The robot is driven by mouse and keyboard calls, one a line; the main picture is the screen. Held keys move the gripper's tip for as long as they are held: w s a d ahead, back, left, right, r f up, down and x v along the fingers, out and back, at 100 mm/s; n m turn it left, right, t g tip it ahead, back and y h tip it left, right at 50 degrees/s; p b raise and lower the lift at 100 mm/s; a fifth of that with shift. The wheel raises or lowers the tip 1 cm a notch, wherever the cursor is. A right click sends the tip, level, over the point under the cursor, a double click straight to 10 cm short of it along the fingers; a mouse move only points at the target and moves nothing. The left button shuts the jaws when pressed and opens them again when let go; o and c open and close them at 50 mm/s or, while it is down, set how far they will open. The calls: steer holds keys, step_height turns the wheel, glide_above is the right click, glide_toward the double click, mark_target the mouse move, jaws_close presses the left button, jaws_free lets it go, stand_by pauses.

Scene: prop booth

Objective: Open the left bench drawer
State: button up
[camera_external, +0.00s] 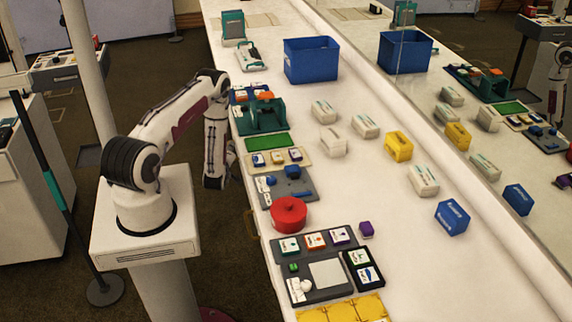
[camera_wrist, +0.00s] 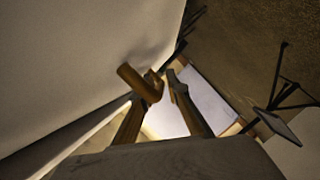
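My gripper (camera_external: 214,183) hangs low beside the near side of the long white bench (camera_external: 350,200) in the external view. In the wrist view its two dark fingers (camera_wrist: 166,78) point away from the camera, with a narrow gap between the tips. A brown rounded bar (camera_wrist: 136,82), which looks like a drawer handle, crosses close by the left finger; I cannot tell whether they touch. A pale bench face (camera_wrist: 70,60) fills the upper left. In the external view a thin brown handle (camera_external: 250,224) shows on the bench side, below and right of my gripper. No drawer outline is clear.
On the bench top stand a blue bin (camera_external: 311,60), a red round pot (camera_external: 288,214), a yellow block (camera_external: 398,146) and several pale blocks. A pole stand (camera_external: 104,290) and a white cabinet (camera_external: 30,190) are at left. The floor between is clear.

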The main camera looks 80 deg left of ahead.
jaws_close()
steer(key=shift+s, duration=0.1)
steer(key=s, duration=1.9)
stand_by(0.4)
jaws_free()
